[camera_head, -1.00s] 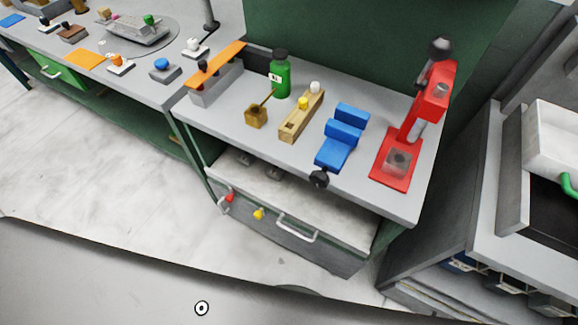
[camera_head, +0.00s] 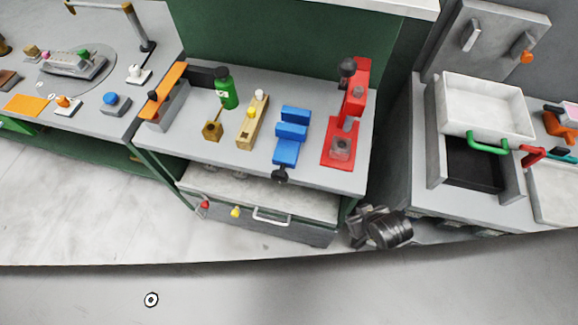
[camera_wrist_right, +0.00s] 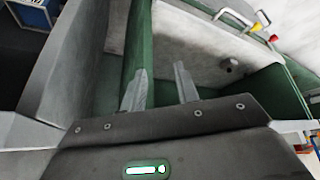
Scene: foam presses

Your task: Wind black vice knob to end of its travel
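The blue vice (camera_head: 290,140) stands on the grey bench in the head view. Its black knob (camera_head: 279,175) sticks out at the bench's front edge. My right gripper (camera_head: 360,230) is low in front of the bench's right front corner, to the right of and below the knob, touching neither knob nor vice. In the right wrist view its two fingers (camera_wrist_right: 160,80) are apart with nothing between them. The knob is not seen in that view. My left gripper is not in view.
A red press (camera_head: 342,150) stands right of the vice; a wooden block (camera_head: 252,125) and a green bottle (camera_head: 226,90) stand left. Below is an open drawer with a white handle (camera_head: 272,218). A green bench leg (camera_wrist_right: 138,45) is close beyond my right fingers.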

